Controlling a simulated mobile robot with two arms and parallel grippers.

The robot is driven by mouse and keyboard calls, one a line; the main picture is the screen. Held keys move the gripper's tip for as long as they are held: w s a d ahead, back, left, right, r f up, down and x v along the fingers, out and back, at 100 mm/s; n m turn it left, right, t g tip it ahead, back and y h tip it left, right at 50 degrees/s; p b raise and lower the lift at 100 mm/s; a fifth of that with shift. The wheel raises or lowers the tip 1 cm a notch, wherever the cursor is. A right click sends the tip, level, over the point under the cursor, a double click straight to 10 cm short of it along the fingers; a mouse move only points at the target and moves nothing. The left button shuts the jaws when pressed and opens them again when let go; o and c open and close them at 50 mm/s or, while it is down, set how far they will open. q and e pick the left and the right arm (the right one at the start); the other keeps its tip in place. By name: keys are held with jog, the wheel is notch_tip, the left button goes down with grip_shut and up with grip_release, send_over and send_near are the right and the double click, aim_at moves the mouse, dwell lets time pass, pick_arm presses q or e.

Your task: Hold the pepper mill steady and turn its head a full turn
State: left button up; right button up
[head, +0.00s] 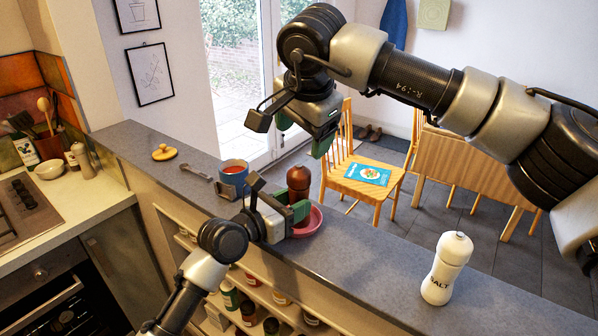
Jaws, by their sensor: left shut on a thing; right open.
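The brown pepper mill (298,177) stands upright on the grey counter, at or in front of a red bowl (315,222). My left gripper (290,208) comes from the lower left and is shut on the mill's body, hiding part of it. My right gripper (318,140) is open and empty in the air above and slightly right of the mill's head. The mill's rounded head is in plain view, with nothing touching it.
A blue mug (234,178) of red liquid stands left of the mill. A white salt mill (447,268) stands at the counter's right. The counter (370,258) between bowl and salt mill is clear.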

aim_at(299, 167)
jog(key=w+f+n, duration=0.1)
jog(key=f+n, duration=0.2)
jog(key=w+f+n, duration=0.2)
jog(key=f+n, duration=0.1)
jog(key=f, duration=0.1)
jog(key=w+f+n, duration=0.1)
jog(key=f+n, duration=0.2)
jog(key=n, duration=0.1)
jog(key=shift+w+a+f, duration=0.15)
jog(key=shift+a+f, duration=0.15)
jog(key=shift+a, duration=0.05)
jog(key=shift+c, duration=0.3)
jog(key=c, duration=0.8)
jog(key=shift+c, duration=0.2)
